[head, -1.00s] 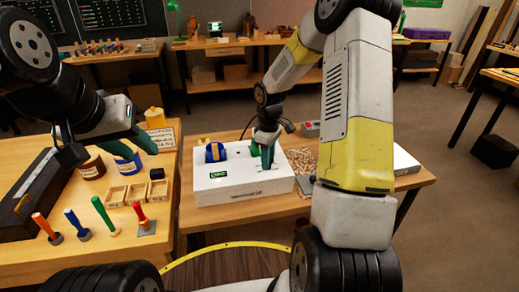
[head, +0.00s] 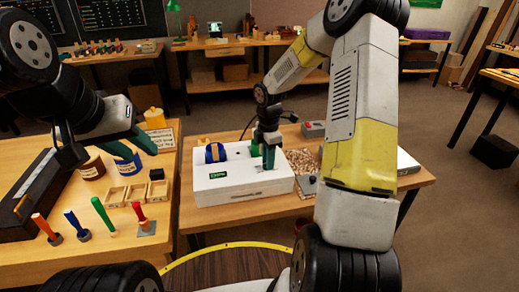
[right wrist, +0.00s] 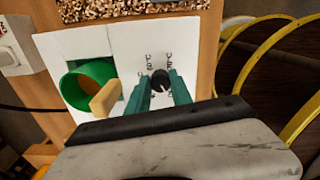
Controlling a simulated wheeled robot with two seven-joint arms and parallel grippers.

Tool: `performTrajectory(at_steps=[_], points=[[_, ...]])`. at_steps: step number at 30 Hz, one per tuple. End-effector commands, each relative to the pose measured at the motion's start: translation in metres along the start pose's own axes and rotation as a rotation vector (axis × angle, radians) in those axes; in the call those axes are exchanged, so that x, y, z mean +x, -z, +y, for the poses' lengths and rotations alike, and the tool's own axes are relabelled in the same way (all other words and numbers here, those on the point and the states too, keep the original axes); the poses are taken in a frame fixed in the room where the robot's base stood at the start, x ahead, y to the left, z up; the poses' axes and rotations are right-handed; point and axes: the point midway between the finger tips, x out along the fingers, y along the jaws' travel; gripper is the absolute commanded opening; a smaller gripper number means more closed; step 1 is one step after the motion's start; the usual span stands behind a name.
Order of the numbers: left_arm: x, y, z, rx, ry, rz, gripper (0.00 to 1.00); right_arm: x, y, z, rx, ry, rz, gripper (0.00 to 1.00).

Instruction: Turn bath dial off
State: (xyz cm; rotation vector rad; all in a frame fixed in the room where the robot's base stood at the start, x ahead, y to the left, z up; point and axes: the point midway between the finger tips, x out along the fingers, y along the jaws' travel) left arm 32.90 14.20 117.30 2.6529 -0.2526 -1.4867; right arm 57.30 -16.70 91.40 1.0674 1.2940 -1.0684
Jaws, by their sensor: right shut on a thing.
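The bath is a white box (head: 225,187) on the middle table, with a small green display (head: 217,175) on its front face, too small to read. Its black dial (right wrist: 160,79) shows in the right wrist view, set in the white top panel among small printed marks. My right gripper (head: 268,160) reaches down onto the right part of the bath's top. In the right wrist view its green fingers (right wrist: 161,88) are on either side of the dial, shut on it. My left gripper (head: 132,148) is open and empty above the left table, near a blue-labelled jar (head: 128,164).
A green ring-shaped part (right wrist: 84,86) and a tan block (right wrist: 104,97) are close beside the dial. A blue rounded part (head: 215,152) is on the bath's left. Wood chips (head: 303,161) and a grey box (head: 313,129) lie to its right. Upright handled tools (head: 103,215) stand on the left table.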

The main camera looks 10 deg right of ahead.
Motion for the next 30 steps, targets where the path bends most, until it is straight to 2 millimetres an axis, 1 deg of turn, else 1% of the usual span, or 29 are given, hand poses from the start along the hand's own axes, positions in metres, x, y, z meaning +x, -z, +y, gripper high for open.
performTrajectory(at_steps=[9,24,25,27,28,30], points=[[0.0,0.0,0.0,0.0,0.0,0.0,0.36,-0.0016,-0.0007,0.0023,-0.105,-0.006,-0.002,0.0],[0.0,0.0,0.0,0.0,0.0,0.0,0.36,-0.0016,-0.0007,0.0024,-0.122,-0.006,-0.002,0.0],[0.0,0.0,0.0,0.0,0.0,0.0,0.36,-0.0016,-0.0007,0.0024,-0.122,-0.006,-0.002,0.3],[0.0,0.0,0.0,0.0,0.0,0.0,0.36,-0.0014,-0.0006,0.0021,-0.122,-0.005,-0.002,0.44],[0.0,0.0,0.0,0.0,0.0,0.0,0.36,-0.0013,-0.0005,0.002,-0.122,-0.005,-0.002,0.48],[0.0,0.0,0.0,0.0,0.0,0.0,0.36,-0.001,-0.0004,0.0017,-0.122,-0.004,-0.001,0.48]])
